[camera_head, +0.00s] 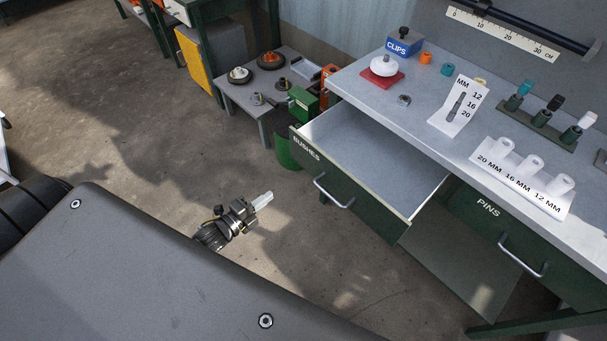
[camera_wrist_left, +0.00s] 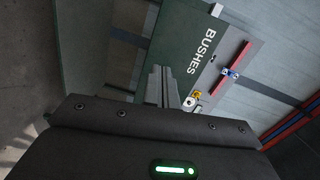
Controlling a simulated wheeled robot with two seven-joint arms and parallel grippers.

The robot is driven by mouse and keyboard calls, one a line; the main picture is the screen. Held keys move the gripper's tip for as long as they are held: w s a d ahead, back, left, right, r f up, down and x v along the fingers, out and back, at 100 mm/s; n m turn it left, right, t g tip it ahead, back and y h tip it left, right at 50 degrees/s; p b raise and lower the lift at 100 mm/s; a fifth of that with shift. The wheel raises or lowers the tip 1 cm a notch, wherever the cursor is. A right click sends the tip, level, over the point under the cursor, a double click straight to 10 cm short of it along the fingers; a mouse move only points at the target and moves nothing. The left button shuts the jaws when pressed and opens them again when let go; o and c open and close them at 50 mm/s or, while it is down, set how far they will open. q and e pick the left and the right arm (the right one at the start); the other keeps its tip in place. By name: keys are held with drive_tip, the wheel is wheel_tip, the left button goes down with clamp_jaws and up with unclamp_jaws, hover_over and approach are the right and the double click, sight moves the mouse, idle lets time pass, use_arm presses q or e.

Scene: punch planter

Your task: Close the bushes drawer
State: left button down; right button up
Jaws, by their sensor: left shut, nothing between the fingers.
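The bushes drawer (camera_head: 375,211) is pulled out from the workbench in the head view, its green front labelled BUSHES. Its pale interior looks empty from here. A silver bar handle (camera_head: 333,192) is on its front. My left gripper (camera_head: 266,199) is shut and empty, in front of the drawer and to the left of the handle, with a gap between them. In the left wrist view the shut fingers (camera_wrist_left: 160,75) point toward the green drawer front (camera_wrist_left: 182,38), which shows the BUSHES label. My right gripper is not in view.
The pins drawer (camera_head: 470,198) is beside it on the right, with its own handle. The bench top (camera_head: 410,85) holds a red tray, a clips box, pins and gauges. A low grey table (camera_head: 235,92) with parts stands behind left. The floor around my left gripper is clear.

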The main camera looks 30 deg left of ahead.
sight(311, 162)
use_arm(q)
drive_tip(key=shift+m+t+h, duration=0.4)
drive_tip(key=shift+m+h, duration=0.3)
drive_tip(key=shift+m, duration=0.2)
drive_tip(key=w+d+r, duration=0.1)
drive_tip(key=w+d, duration=0.1)
drive_tip(key=w, duration=0.2)
drive_tip(key=w+d+r+p, duration=0.1)
drive_tip(key=w+d, duration=0.1)
drive_tip(key=w, duration=0.2)
drive_tip(key=w+d+r+p, duration=0.1)
drive_tip(key=w+d, duration=0.1)
drive_tip(key=w, duration=0.2)
drive_tip(key=shift+r, duration=0.3)
drive_tip(key=shift+w+d+f, duration=0.1)
drive_tip(key=shift+w+d, duration=0.1)
drive_tip(key=shift+w, duration=0.4)
